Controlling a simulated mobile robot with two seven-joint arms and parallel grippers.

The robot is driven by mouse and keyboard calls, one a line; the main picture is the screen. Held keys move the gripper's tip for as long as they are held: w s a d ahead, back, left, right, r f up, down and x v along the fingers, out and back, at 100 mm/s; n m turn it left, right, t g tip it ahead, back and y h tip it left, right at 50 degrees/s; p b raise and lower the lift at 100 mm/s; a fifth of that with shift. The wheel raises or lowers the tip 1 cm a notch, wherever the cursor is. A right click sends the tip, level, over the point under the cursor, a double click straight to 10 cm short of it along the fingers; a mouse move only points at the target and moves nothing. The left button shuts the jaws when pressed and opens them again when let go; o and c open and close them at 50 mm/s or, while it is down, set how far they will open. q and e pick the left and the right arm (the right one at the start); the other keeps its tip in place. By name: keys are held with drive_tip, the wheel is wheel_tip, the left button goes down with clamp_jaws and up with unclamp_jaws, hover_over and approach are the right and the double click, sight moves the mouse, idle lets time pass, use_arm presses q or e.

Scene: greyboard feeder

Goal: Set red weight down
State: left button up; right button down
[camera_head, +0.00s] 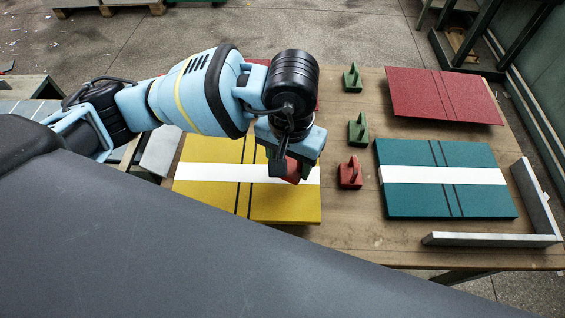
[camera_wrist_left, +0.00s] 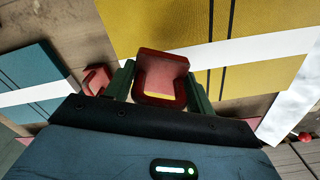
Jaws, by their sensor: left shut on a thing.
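My left gripper (camera_head: 290,168) is shut on a red weight (camera_wrist_left: 160,78), which sits between its two green fingers in the left wrist view. In the head view the held weight (camera_head: 293,174) is mostly hidden by the gripper. It is over the right part of the yellow board stack (camera_head: 208,200) with a white strip across it. I cannot tell whether the weight touches the board. A second red weight (camera_head: 350,174) stands on the table just right of the yellow stack. My right gripper is not in view.
Two green weights (camera_head: 358,130) (camera_head: 352,79) stand behind the second red one. A teal stack (camera_head: 440,200) with a white strip lies to the right, beside a metal corner fence (camera_head: 490,239). A red board (camera_head: 442,95) lies behind. Bare table (camera_head: 350,220) separates the stacks.

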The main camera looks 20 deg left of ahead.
use_arm(q)
drive_tip(key=shift+w+a, duration=0.15)
drive_tip(key=shift+w+a, duration=0.15)
drive_tip(key=shift+a, duration=0.1)
drive_tip(key=f, duration=0.2)
drive_tip(key=shift+w+a+f+p, duration=0.15)
drive_tip(key=shift+a+f+p, duration=0.15)
drive_tip(key=shift+a+f, duration=0.1)
drive_tip(key=shift+d+f, duration=0.15)
drive_tip(key=shift+f, duration=0.25)
drive_tip(key=shift+f, duration=0.1)
drive_tip(key=o, duration=1.4)
drive_tip(key=shift+f, duration=0.1)
wheel_tip(320, 180, up, 12)
drive_tip(key=shift+r, duration=0.2)
